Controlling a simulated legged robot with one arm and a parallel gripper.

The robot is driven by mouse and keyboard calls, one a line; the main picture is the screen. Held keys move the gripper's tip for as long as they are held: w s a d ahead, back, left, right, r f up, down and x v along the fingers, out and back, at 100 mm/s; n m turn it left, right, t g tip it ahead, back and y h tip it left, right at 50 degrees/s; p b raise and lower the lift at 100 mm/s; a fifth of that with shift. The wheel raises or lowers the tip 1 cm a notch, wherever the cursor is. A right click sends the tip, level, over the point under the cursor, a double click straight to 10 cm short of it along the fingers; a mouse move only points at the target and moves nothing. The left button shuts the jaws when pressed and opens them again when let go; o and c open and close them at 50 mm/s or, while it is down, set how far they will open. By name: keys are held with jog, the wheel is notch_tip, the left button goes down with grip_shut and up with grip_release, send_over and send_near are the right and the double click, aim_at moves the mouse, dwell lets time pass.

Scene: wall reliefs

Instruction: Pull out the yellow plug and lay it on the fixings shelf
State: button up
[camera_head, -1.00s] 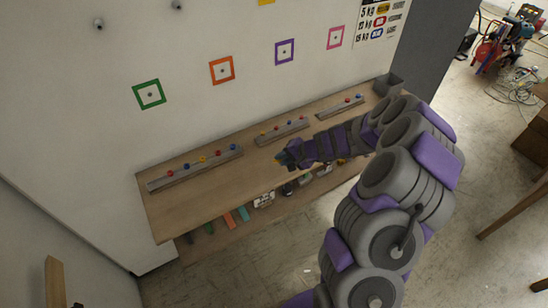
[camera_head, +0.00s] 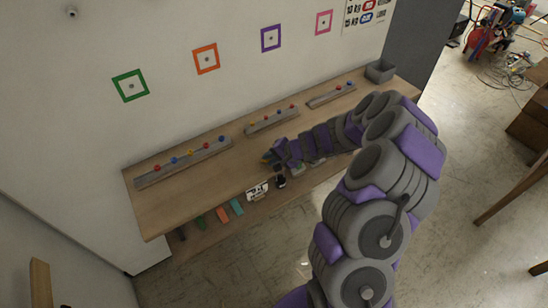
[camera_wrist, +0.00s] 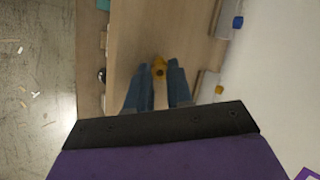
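A yellow plug (camera_wrist: 159,67) shows between the tips of my gripper (camera_wrist: 160,74) in the wrist view, with a finger close on each side of it. My gripper (camera_head: 268,159) appears in the head view over the wooden shelf (camera_head: 165,205), near its middle; the plug is too small there to make out clearly. The wooden shelf (camera_wrist: 135,35) lies beyond the plug in the wrist view. I cannot tell whether the plug touches the wood.
Grey strips with coloured pegs stand on the shelf: left (camera_head: 185,163), middle (camera_head: 272,119) and right (camera_head: 331,95). A grey bin (camera_head: 380,71) stands at the right end. Several items lie below the front edge. Coloured square frames line the wall. The shelf's front left is clear.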

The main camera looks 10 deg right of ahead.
jog(key=o, duration=0.3)
jog(key=a, duration=0.3)
jog(key=shift+o, duration=0.8)
jog(key=shift+a, duration=0.4)
jog(key=shift+d, duration=0.4)
jog(key=d, duration=0.2)
jog(key=d+r, duration=0.1)
jog(key=shift+s+d, duration=0.25)
jog(key=a+r+p+v, duration=0.1)
jog(key=p+v, duration=0.2)
jog(key=v, duration=1.2)
jog(key=s+a+r+n+g+h+b, duration=0.1)
jog(key=s+a+r+n+g, duration=0.25)
jog(key=s+a, duration=0.4)
jog(key=s+a+r+n+g+b, duration=0.1)
jog(key=s+a+r+n+g, duration=0.2)
jog(key=s+a, duration=0.5)
jog(key=s+d+r+n+h, duration=0.1)
jog(key=s+d+h, duration=0.1)
jog(key=s, duration=0.7)
jog(key=s+d+r+n+g+h, duration=0.1)
jog(key=s+d+h, duration=0.2)
jog(key=s, duration=0.7)
jog(key=shift+s+r+h+b, duration=0.15)
jog(key=shift+r+h+b, duration=0.15)
jog(key=shift+r, duration=0.1)
